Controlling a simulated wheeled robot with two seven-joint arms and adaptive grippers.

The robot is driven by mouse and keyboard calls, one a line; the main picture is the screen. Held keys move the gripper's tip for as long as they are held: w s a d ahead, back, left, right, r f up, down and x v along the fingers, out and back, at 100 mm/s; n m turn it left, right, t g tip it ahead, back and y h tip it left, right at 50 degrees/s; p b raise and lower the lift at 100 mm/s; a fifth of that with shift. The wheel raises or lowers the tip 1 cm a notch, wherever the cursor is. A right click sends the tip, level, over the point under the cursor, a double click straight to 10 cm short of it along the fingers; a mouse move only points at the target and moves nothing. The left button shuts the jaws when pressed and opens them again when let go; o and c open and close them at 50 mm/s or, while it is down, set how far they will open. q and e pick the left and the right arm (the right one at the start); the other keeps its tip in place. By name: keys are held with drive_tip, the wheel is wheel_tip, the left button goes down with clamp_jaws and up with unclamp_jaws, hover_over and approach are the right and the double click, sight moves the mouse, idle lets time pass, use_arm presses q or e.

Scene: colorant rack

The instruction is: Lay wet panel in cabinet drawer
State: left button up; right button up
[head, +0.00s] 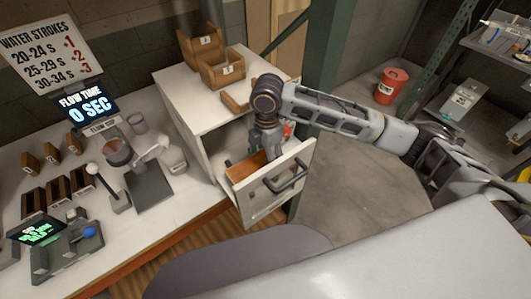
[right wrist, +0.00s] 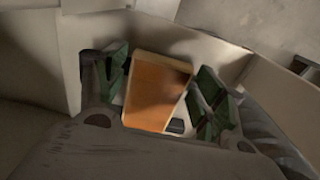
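The orange-brown wooden panel (head: 246,166) is inside the pulled-out white cabinet drawer (head: 262,203). My right gripper (head: 268,150) points down into the drawer at the panel; its fingertips are largely hidden in the head view. In the right wrist view, the panel (right wrist: 157,92) lies between the two green-padded fingers (right wrist: 160,88), with a small gap showing at its right side. The fingers stand apart and look open around it. Whether the panel touches the drawer floor is hard to tell. My left gripper is not in view.
The white cabinet (head: 190,95) carries several wooden bins (head: 222,70) on top. The bench at left holds a scale (head: 150,185), a white bottle (head: 172,155), several small panels in racks (head: 58,190) and a flow time display (head: 88,105). A red bucket (head: 391,86) stands on the floor.

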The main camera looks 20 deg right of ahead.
drive_tip(key=shift+o, duration=0.2)
drive_tip(key=shift+r, duration=3.85)
